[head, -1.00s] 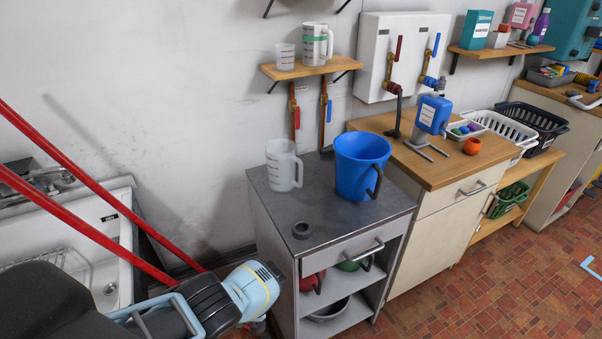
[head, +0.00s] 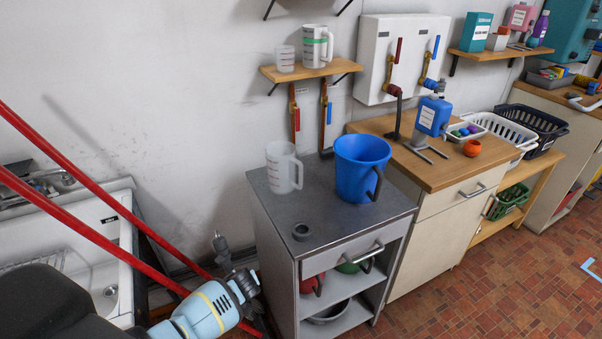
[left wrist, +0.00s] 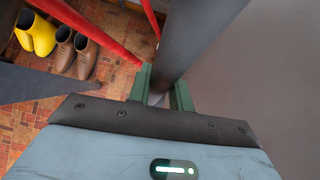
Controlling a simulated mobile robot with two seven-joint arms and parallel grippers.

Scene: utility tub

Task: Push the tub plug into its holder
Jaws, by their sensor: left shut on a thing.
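My left gripper (head: 238,281) is low beside the left side of the grey cabinet. In the left wrist view its green fingers (left wrist: 162,88) are shut on a dark grey thing (left wrist: 190,42), seen too close to show its full shape. In the head view a small grey piece (head: 220,245) stands up just beyond the gripper; it looks like the held plug. The grey ring-shaped holder (head: 301,231) sits on the cabinet top near its front left corner, up and right of the gripper and apart from it. My right gripper is not in view.
The grey cabinet (head: 262,195) also bears a white jug (head: 283,167) and a blue bucket (head: 358,168) behind the holder. Long red bars (head: 95,215) slant across the left, near my arm. A white basin (head: 85,230) is behind them. Boots (left wrist: 65,45) stand on the floor.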

